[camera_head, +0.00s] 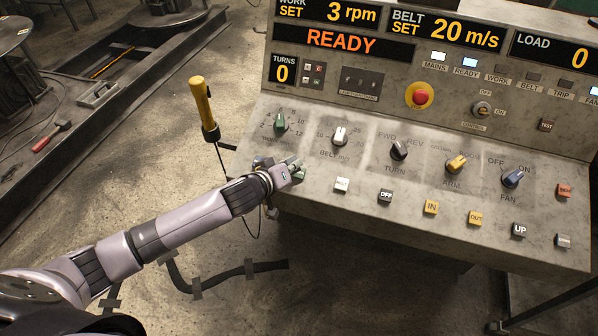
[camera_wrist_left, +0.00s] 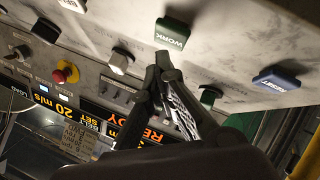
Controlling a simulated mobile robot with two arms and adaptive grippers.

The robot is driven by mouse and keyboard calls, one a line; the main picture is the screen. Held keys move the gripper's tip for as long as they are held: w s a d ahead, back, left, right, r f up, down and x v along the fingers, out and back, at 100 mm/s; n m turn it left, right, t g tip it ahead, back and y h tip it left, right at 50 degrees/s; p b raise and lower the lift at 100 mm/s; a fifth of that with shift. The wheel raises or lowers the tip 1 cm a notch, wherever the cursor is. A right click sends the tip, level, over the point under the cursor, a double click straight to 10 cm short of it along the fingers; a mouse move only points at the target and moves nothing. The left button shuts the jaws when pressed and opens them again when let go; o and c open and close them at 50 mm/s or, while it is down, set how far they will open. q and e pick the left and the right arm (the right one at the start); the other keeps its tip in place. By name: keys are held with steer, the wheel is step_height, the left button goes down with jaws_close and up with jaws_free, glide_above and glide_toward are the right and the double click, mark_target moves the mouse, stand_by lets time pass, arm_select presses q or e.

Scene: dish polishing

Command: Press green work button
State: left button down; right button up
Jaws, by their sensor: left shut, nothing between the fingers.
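The green work button (camera_wrist_left: 172,34), a square cap marked WORK, shows clear in the left wrist view. In the head view the green button (camera_head: 299,175) is partly hidden by my left gripper (camera_head: 292,164), at the panel's front left. My left gripper is shut and empty. In the left wrist view its closed fingertips (camera_wrist_left: 164,66) are just below the button in the picture. A small gap shows there, and I cannot tell the distance in depth. My right gripper is in neither view.
A blue reset button (camera_wrist_left: 277,79) and a green knob (camera_wrist_left: 209,97) are close by. The white button (camera_head: 341,184), black OFF button (camera_head: 385,196) and red emergency button (camera_head: 420,96) are on the panel (camera_head: 290,110). A yellow handle (camera_head: 203,106) stands left. The display reads READY.

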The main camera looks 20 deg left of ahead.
arm_select(q)
steer(key=shift+f, duration=0.15)
stand_by(0.5)
steer(key=shift+w+f, duration=0.15)
steer(key=shift+f, duration=0.1)
steer(key=shift+w+f+b, duration=0.15)
steer(key=shift+f+b, duration=0.3)
steer(key=shift+f, duration=0.05)
stand_by(0.9)
steer(key=shift+s+r+p, duration=0.35)
steer(key=shift+r+p, duration=0.55)
steer(key=shift+p, duration=0.15)
